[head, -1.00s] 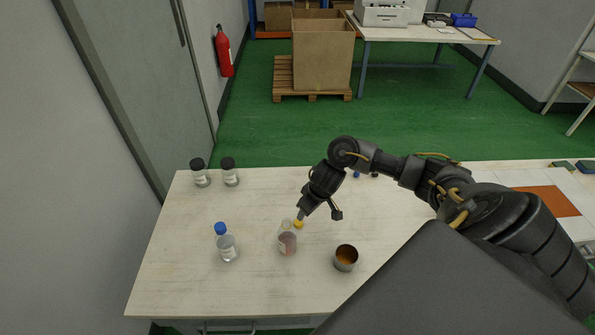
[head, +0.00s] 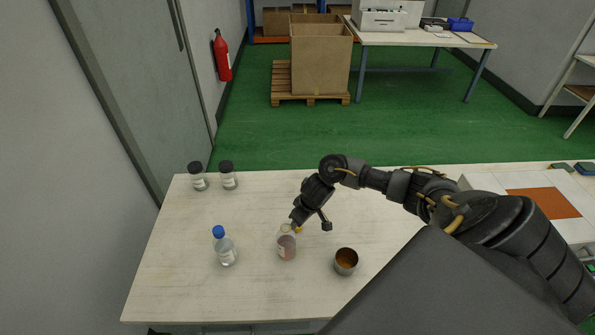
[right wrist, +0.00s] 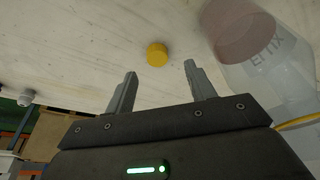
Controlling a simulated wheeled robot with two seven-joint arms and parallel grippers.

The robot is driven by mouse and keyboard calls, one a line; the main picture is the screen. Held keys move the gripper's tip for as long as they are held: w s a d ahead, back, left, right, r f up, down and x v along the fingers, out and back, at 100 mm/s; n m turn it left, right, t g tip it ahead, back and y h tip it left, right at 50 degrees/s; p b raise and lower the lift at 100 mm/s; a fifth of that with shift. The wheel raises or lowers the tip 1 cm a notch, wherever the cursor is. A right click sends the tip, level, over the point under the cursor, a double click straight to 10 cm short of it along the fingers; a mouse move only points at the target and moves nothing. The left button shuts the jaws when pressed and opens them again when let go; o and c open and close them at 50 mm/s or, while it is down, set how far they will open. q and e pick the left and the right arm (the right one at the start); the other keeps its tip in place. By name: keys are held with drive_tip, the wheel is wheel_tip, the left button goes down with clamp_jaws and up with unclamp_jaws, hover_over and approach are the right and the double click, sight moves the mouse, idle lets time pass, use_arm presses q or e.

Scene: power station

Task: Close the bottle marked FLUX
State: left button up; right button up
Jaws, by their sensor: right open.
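The bottle marked FLUX (head: 287,246) is clear, with a reddish content, and stands uncapped on the table. Its label shows upside down in the right wrist view (right wrist: 282,60). A yellow cap (right wrist: 157,54) lies on the table beside the bottle; in the head view it is partly hidden behind my right gripper (head: 297,222). In the right wrist view, my right gripper (right wrist: 160,73) is open and empty, with the cap just beyond its fingertips, between their lines. My left gripper is not in view.
On the table (head: 190,285) stand a blue-capped bottle (head: 225,251) to the left, an open metal cup (head: 346,262) to the right, and two black-capped jars (head: 198,182) (head: 229,181) at the back left. The table's left front is clear.

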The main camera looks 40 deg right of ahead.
drive_tip(key=x, duration=0.5)
drive_tip(key=shift+d, duration=0.25)
drive_tip(key=c, duration=1)
